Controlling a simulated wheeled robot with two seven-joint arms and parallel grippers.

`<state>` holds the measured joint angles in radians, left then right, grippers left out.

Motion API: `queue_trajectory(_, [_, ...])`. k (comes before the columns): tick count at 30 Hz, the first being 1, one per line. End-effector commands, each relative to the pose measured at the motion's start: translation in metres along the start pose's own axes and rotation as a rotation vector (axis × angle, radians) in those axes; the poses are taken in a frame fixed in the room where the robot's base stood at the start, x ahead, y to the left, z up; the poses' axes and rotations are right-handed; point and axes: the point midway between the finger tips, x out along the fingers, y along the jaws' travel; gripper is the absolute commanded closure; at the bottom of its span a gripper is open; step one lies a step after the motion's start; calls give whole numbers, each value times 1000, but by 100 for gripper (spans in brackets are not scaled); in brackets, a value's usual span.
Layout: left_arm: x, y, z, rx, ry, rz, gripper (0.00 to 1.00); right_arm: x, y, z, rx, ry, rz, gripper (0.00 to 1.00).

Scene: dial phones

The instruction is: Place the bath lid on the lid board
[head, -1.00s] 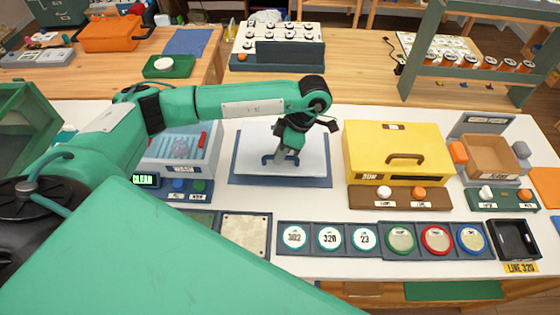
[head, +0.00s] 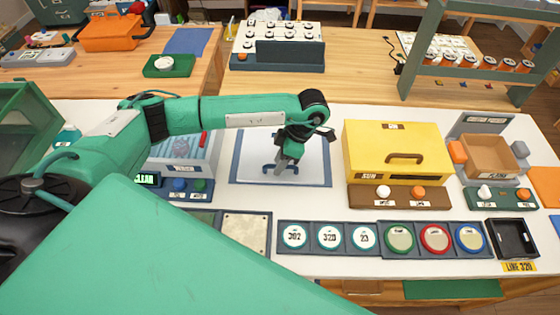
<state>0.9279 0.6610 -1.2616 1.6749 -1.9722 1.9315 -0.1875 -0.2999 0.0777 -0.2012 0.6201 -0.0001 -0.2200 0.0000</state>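The bath lid (head: 310,170) is a pale flat panel with a dark blue bar handle (head: 268,166). It lies over the blue-rimmed lid board (head: 234,170) in the middle of the white table, and the board's rim shows around it. My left gripper (head: 281,168) points down at the handle, its tips overlapping the bar. The view does not show whether its fingers are closed on the bar or apart. The bath (head: 184,150) stands left of the board, open at the top and partly hidden by my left arm. My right gripper is not in view.
A yellow box (head: 397,140) stands close to the board's right side. A row of dial discs (head: 330,237) and coloured round pads (head: 435,238) lies in front. A metal-topped plate (head: 246,232) is front left. A black tray (head: 513,239) is front right.

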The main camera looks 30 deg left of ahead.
Motion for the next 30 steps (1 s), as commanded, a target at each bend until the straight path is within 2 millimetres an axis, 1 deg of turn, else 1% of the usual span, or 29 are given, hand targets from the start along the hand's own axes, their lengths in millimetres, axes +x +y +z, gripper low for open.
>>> queue_trajectory(2, [-8,1,2,0,-4,2,66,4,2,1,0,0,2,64])
queue_trajectory(5, [-25,1,2,2,-4,5,66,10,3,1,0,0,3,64])
queue_trajectory(8, [-48,1,2,2,-5,6,66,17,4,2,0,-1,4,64])
queue_trajectory(9, [-55,1,1,0,-3,6,66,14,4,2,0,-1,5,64])
queue_trajectory(18, [-96,1,0,-1,-2,5,66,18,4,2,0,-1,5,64])
queue_trajectory(24, [-112,0,0,1,-1,2,66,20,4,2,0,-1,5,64])
queue_trajectory(30, [-117,0,0,0,-1,1,66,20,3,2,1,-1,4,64])
